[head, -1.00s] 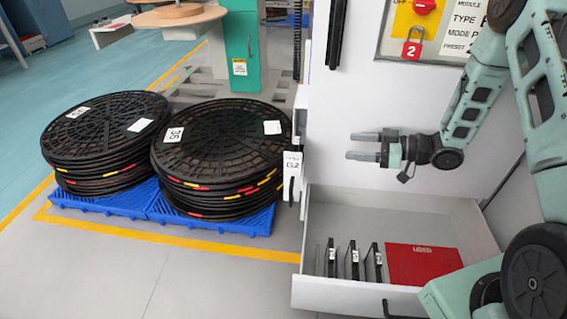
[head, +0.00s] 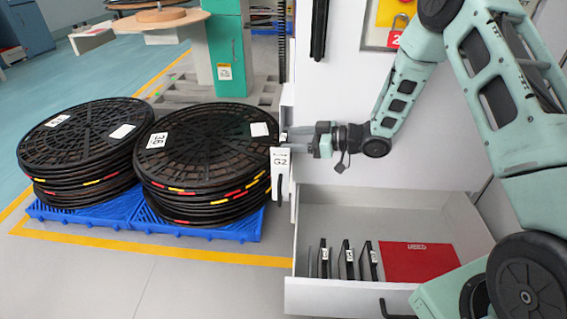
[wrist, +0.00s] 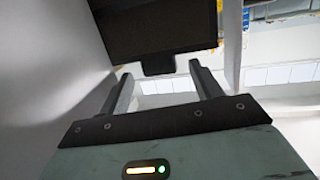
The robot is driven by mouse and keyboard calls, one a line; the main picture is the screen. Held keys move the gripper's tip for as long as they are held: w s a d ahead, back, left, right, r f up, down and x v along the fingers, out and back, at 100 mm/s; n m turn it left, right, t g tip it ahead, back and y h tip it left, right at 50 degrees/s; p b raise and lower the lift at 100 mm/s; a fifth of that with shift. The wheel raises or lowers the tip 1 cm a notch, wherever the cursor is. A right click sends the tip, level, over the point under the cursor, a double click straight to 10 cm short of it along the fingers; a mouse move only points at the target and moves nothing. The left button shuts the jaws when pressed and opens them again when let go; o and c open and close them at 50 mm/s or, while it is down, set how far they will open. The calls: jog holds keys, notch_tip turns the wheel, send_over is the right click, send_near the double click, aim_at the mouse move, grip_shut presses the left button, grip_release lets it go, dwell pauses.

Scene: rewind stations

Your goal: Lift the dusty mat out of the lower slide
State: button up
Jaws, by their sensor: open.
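My gripper (head: 296,141) is at the left edge of the white cabinet, close to a white tag reading G2 (head: 281,158). In the wrist view my gripper (wrist: 160,74) is open, with its two fingers apart. A dark flat panel (wrist: 155,28) with a small dark tab lies just ahead of the fingers there. The tab is at the gap between the fingertips; I cannot tell if they touch it. I cannot tell for sure whether this panel is the dusty mat. The slide is mostly hidden at the cabinet's side.
An open white drawer (head: 330,195) holds several upright dark plates with tags (head: 347,260) and a red piece marked USED (head: 418,262). Two stacks of black round grilles (head: 85,140) stand on blue pallets (head: 90,216) at left. A green column (head: 228,55) stands behind.

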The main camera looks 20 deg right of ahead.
aim_at(286, 138)
jog(key=b+x, duration=0.1)
jog(key=x, duration=0.2)
jog(key=shift+w+a, duration=0.2)
jog(key=c, duration=1.3)
